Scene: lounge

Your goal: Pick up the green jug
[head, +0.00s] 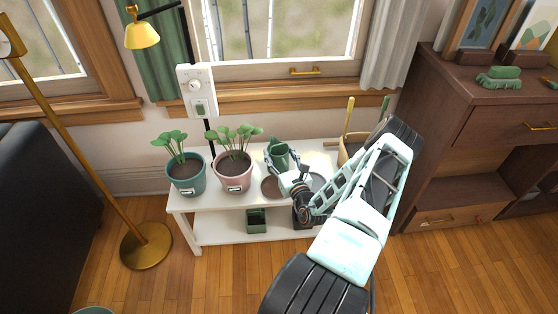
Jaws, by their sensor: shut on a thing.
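The green jug (278,153) is above the white bench's top, to the right of the potted plants, in the head view. It looks roughly upright. My gripper (280,168) reaches it from the lower right and is shut on it. The gripper's wrist and fingers hide the jug's lower part. I cannot tell whether the jug's base still touches the bench.
A teal pot (186,181) and a pink pot (233,178) with seedlings stand left on the white bench (205,203). A brown saucer (270,187) lies below the jug. A brown cabinet (455,140) stands right, a brass floor lamp (146,246) left.

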